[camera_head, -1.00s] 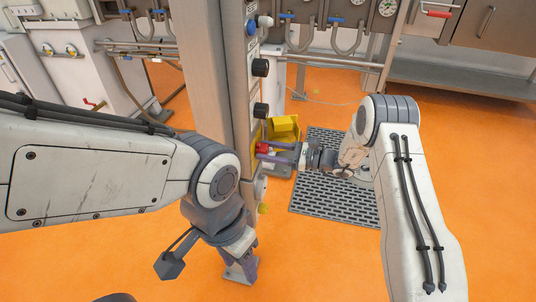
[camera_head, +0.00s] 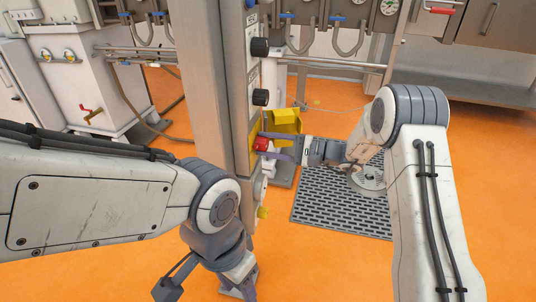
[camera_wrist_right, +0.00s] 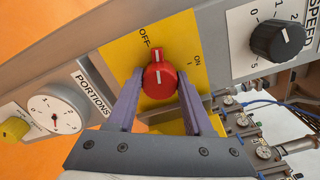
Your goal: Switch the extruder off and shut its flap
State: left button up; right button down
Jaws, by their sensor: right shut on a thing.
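The red switch knob (camera_wrist_right: 159,78) sits on a yellow plate (camera_wrist_right: 120,57) marked OFF and ON. Its white pointer line points up in the right wrist view, just right of the word OFF. My right gripper (camera_wrist_right: 160,80) is shut on this knob, one finger at each side. In the head view the red knob (camera_head: 261,144) shows low on the column, with my right gripper (camera_head: 270,145) reaching it from the right. A yellow flap-like part (camera_head: 286,121) stands out behind it. My left gripper (camera_head: 243,287) hangs low before the column; its fingers are unclear.
Black SPEED knob (camera_wrist_right: 278,39) and white PORTIONS dial (camera_wrist_right: 55,113) flank the switch. The grey column (camera_head: 205,70) stands between my arms. A dark grated mat (camera_head: 335,203) lies on the orange floor at right. A white cabinet (camera_head: 75,75) stands at back left.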

pick_arm(q)
jog(key=shift+f+b, duration=1.8)
jog(key=shift+f, duration=0.5)
pick_arm(e)
jog(key=shift+s+f+n, duration=0.1)
jog(key=shift+f+n, duration=0.05)
jog(key=shift+n, duration=1.45)
jog(key=shift+c, duration=1.5)
grip_release()
pick_arm(q)
jog(key=shift+r+p, duration=0.85)
pick_arm(e)
jog(key=v, duration=1)
jog(key=shift+d, duration=0.2)
